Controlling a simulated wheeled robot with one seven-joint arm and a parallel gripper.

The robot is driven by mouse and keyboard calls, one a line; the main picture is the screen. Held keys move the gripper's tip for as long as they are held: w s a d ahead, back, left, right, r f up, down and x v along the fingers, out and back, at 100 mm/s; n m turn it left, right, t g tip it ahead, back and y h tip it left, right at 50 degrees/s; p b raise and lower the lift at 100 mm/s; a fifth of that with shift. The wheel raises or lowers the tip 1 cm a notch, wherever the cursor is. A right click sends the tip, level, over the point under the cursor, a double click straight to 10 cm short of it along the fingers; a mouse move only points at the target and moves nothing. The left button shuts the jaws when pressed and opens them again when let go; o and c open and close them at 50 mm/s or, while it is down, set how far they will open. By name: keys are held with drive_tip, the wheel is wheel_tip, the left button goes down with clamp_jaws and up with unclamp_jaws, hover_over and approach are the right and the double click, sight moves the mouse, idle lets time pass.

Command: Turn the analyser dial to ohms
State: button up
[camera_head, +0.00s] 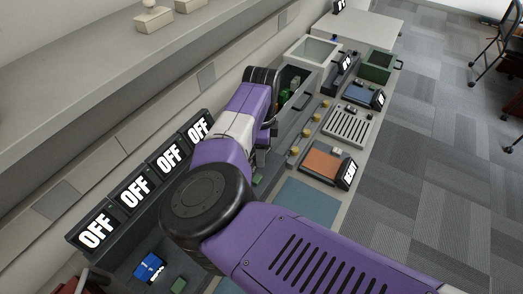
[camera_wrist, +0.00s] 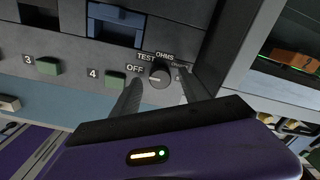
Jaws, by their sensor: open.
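The analyser dial (camera_wrist: 160,72) is a round dark knob on a grey panel in the wrist view. Labels OFF, TEST and OHMS run around it from left to top, with a partly hidden label at right. A pale mark on the knob points left, towards OFF. My gripper (camera_wrist: 161,84) is open, with one finger on each side of the dial. I cannot tell whether the fingers touch it. In the head view my arm hides the dial and the fingertips.
Green buttons marked 3 (camera_wrist: 49,66) and 4 (camera_wrist: 115,80) sit left of the dial, below a blue-lined recess (camera_wrist: 116,25). In the head view several displays reading OFF (camera_head: 97,232) line the wall side. A bench with an orange-topped unit (camera_head: 323,165) lies right of my arm.

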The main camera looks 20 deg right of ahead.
drive_tip(key=shift+f, duration=0.45)
clamp_jaws()
